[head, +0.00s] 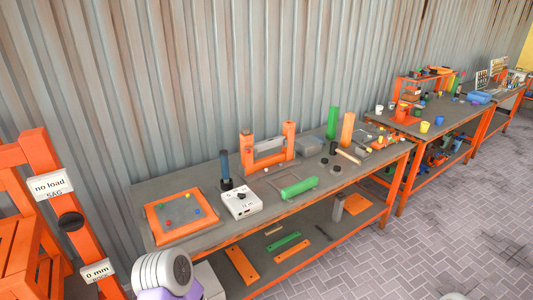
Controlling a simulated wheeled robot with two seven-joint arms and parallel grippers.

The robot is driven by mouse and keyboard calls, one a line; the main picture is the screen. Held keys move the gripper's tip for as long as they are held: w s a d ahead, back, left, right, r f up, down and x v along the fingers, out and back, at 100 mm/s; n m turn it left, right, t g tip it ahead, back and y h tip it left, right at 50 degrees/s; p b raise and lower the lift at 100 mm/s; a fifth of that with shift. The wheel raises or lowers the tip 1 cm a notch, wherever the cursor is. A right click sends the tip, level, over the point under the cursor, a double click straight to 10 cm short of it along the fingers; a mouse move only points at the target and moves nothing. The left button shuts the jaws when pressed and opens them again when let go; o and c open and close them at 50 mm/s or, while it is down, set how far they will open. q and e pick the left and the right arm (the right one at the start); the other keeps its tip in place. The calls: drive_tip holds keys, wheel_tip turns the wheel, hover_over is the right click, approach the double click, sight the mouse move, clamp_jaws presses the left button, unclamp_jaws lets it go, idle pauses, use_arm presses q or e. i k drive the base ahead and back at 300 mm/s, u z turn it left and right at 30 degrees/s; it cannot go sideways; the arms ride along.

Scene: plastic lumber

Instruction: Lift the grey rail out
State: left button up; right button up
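An orange stand (247,166) with two uprights is at the back of the near workbench. A light grey bar (269,144) spans between its uprights; it looks like the grey rail, but it is small and I cannot tell how it is seated. A white and purple rounded part, probably one of my arm links, shows at the bottom left. Neither of my grippers is visible in the head view.
The near workbench (228,208) also holds an orange-framed tray (152,219), a white box (241,204), a dark blue cylinder (225,166), a green roll (298,188), and upright green (332,122) and orange (347,129) tubes. An orange wooden-like structure (38,158) stands at left.

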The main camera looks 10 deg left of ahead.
sight(275, 142)
drive_tip(key=z, duration=0.7)
drive_tip(key=i, duration=0.7)
drive_tip(key=z, duration=0.4)
drive_tip(key=i, duration=0.9)
drive_tip(key=u, duration=0.6)
